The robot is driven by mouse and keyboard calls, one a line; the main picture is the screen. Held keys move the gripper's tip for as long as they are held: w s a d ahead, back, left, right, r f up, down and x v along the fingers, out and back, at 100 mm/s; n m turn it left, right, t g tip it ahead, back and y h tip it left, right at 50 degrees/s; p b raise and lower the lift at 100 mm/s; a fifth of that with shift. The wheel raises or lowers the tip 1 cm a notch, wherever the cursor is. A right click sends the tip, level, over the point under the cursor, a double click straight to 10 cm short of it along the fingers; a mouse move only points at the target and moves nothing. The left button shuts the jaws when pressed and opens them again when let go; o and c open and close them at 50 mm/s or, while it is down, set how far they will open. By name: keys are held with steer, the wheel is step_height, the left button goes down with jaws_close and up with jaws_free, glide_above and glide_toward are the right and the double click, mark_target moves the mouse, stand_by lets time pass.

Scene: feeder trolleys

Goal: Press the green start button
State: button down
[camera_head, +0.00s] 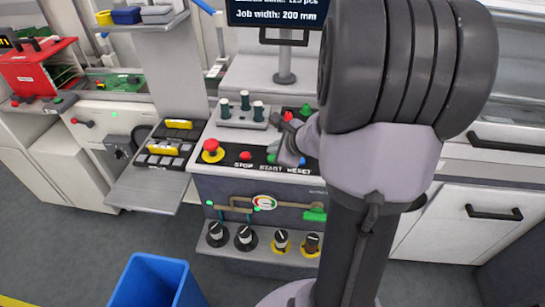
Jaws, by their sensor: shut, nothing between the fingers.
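The control panel (228,163) is on the front of the machine in the middle, with the labels STOP, START and RESET along it. A red stop button (245,155) shows above STOP, and a small blue button (302,161) shows above RESET. My gripper (284,151) is shut and empty, with its fingers over the panel just above the START label.
A red mushroom button (211,147) on a yellow base stands left of STOP. A grey side shelf (150,190) is at left, and a blue bin (158,281) stands on the floor in front.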

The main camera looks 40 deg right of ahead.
stand_by(0.3)
steer(key=shift+f+b, duration=0.45)
steer(key=shift+b, duration=0.15)
steer(key=shift+f+b, duration=0.45)
steer(key=shift+b, duration=0.05)
stand_by(0.4)
steer(key=shift+r, duration=0.1)
steer(key=shift+r+p, duration=0.7)
steer(key=shift+r, duration=0.1)
step_height(320, 180, up, 5)
steer(key=p, duration=0.4)
steer(key=shift+r, duration=0.1)
stand_by(0.5)
